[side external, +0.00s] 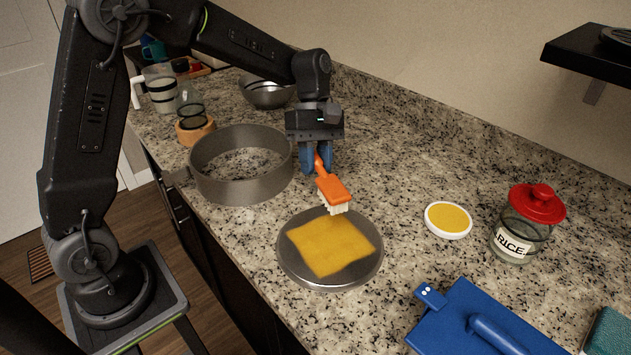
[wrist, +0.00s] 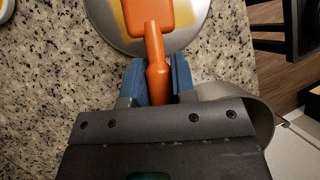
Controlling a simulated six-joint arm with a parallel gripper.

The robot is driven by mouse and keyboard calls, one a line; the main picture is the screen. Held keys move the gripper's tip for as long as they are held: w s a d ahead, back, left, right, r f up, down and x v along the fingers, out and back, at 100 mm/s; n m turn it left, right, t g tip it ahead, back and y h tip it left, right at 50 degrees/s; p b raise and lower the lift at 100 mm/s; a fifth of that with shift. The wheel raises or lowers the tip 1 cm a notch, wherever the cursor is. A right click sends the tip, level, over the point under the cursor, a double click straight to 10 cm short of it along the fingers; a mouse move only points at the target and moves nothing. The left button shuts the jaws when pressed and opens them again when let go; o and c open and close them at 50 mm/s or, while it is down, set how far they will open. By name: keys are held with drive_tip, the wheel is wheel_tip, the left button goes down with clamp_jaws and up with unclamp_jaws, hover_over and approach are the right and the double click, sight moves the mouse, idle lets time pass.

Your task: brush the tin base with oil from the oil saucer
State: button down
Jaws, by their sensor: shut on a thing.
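My gripper (side external: 317,160) has blue fingers and is shut on the handle of an orange brush (side external: 332,187) with pale bristles. The brush is tilted, bristles down, over the far edge of the tin base (side external: 312,280). I cannot tell whether the bristles touch it. The tin base is a round grey metal disc with a yellow, roughly square oil patch on its middle; its rim is bare. The oil saucer (side external: 434,228), white-rimmed with yellow oil inside, stands to the right of it. In the wrist view, the orange brush (wrist: 157,45) covers part of the tin base (wrist: 195,38).
An open tin ring (side external: 240,190) stands behind and left of the tin base. A rice jar with a red lid (side external: 520,228) and a blue board (side external: 465,325) are at the right. A metal bowl (side external: 267,95) and glassware are at the back. Speckled counter lies clear around the saucer.

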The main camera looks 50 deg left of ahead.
drive_tip(key=shift+w+a+r+n+t, duration=0.15)
drive_tip(key=shift+w+a+n+t, duration=0.25)
drive_tip(key=shift+n, duration=0.4)
drive_tip(key=shift+s+f, duration=0.1)
drive_tip(key=shift+f, duration=3.3)
drive_tip(key=shift+f, duration=0.65)
drive_tip(key=shift+r, duration=0.1)
idle(0.7)
idle(0.6)
